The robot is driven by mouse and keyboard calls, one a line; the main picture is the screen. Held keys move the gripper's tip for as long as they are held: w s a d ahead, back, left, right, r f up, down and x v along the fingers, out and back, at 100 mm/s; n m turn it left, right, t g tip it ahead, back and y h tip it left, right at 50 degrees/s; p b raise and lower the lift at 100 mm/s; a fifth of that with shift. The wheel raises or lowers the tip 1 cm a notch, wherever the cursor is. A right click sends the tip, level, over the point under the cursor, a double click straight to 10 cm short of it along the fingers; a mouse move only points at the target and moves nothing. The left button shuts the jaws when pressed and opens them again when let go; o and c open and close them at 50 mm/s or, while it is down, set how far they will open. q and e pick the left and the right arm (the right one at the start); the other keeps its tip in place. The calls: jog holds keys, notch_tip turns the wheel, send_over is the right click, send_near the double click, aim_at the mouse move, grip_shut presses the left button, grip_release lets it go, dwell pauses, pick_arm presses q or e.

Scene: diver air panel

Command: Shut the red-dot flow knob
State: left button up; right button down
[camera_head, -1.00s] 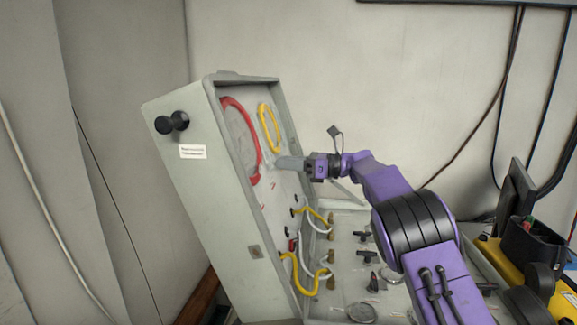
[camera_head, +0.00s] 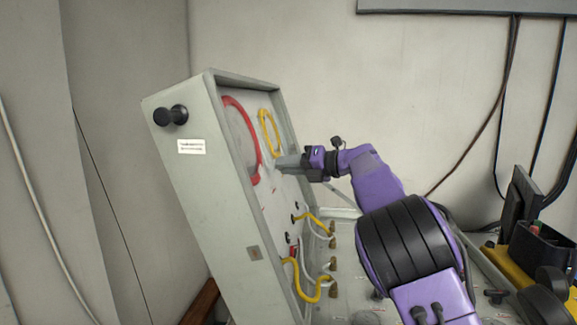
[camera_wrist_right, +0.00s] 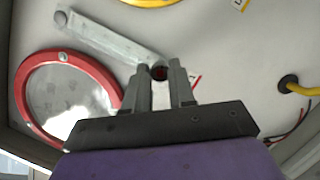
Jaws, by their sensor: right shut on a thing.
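A long grey bar (camera_wrist_right: 105,40) runs from the knob towards the upper left. In the head view my right gripper (camera_head: 279,163) reaches the face of the tilted grey panel box (camera_head: 240,75), just right of the red ring. There the knob itself is hidden by the gripper. My left gripper is in neither view.
A red-rimmed gauge (camera_wrist_right: 112,80) lies close to the left finger. A yellow ring (camera_head: 264,147) is above the gripper in the head view. Yellow hoses (camera_head: 318,290) and brass fittings (camera_head: 333,290) stand below. A yellow case (camera_head: 505,262) is at the right.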

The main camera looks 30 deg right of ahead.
jog(key=shift+m+h+p, duration=0.4)
jog(key=shift+m+p, duration=0.05)
jog(key=shift+m, duration=0.65)
jog(key=c, duration=1)
grip_release()
jog(key=shift+o, duration=0.2)
jog(key=shift+s, duration=0.1)
jog(key=shift+d, duration=0.1)
jog(key=b+v, duration=0.4)
jog(key=v, duration=0.6)
jog(key=shift+s+d, duration=0.15)
jog(key=shift+s, duration=0.05)
